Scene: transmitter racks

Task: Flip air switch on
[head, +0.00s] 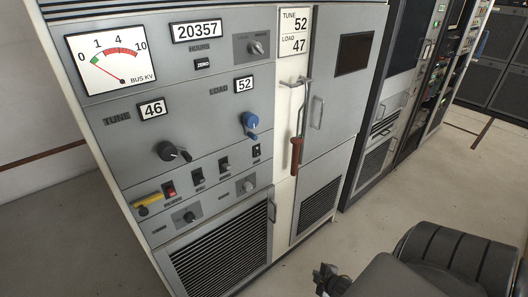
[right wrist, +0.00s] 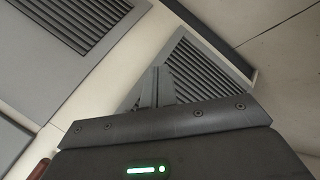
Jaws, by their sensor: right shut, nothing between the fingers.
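The grey transmitter cabinet's lower panel has a row of small switches: a red one (head: 169,189) at the left, then black ones (head: 197,175), (head: 225,166) and (head: 256,151) to its right. Their labels are too small to read, so I cannot tell which is the air switch or how each is set. My right gripper (head: 328,278) is low in front of the cabinet, right of and below the switches, apart from them. In the right wrist view its fingers (right wrist: 157,88) are shut and empty, with vent grilles beyond. My left gripper is not in view.
A blue knob (head: 250,121) and a black knob (head: 170,151) stick out above the switches. A yellow-marked control (head: 148,200) sits at the left. A red-handled rod (head: 296,153) hangs on the white strip. The floor (head: 375,232) in front is clear.

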